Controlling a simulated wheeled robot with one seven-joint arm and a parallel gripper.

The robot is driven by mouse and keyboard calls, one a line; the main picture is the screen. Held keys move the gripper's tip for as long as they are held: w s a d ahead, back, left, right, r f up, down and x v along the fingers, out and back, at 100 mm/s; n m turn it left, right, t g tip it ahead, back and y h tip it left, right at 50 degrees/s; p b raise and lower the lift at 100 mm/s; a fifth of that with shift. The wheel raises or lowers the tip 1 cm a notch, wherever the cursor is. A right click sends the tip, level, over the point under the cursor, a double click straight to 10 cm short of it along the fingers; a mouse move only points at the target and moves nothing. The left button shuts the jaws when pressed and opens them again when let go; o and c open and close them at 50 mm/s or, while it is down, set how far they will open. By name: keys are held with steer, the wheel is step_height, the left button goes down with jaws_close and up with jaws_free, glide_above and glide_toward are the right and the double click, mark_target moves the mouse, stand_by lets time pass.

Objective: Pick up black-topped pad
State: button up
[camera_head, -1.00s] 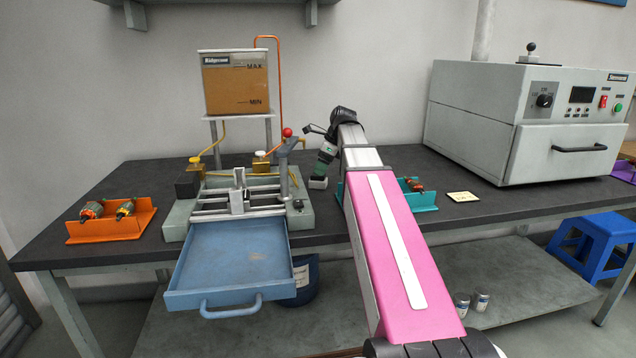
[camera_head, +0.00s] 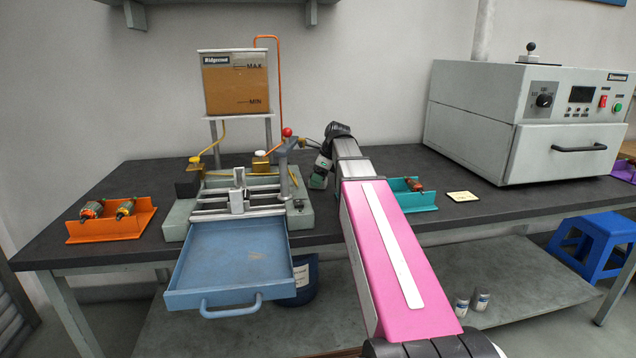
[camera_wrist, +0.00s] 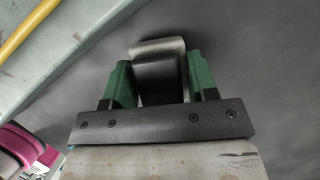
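The black-topped pad (camera_wrist: 160,75) shows in the wrist view between the two green fingers of my gripper (camera_wrist: 160,84). Its top is dark and its far edge is a pale, rounded metal band. The fingers lie close along its left and right sides, and I cannot tell whether they press on it. In the head view my gripper (camera_head: 321,168) points down at the bench, just right of the grey winding fixture. The pad there is a small pale block (camera_head: 317,182) under the fingers, mostly hidden by them.
The grey fixture (camera_head: 180,222) with a red-knobbed lever stands close left, its blue tray (camera_head: 235,262) in front. A teal holder (camera_head: 420,202) is right, partly behind my arm. An orange holder (camera_head: 105,232) is far left.

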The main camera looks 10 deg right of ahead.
steer(key=shift+r, duration=0.1)
steer(key=shift+c, duration=0.3)
step_height(320, 180, up, 10)
steer(key=shift+f, duration=0.1)
stand_by(0.5)
steer(key=shift+o, duration=0.8)
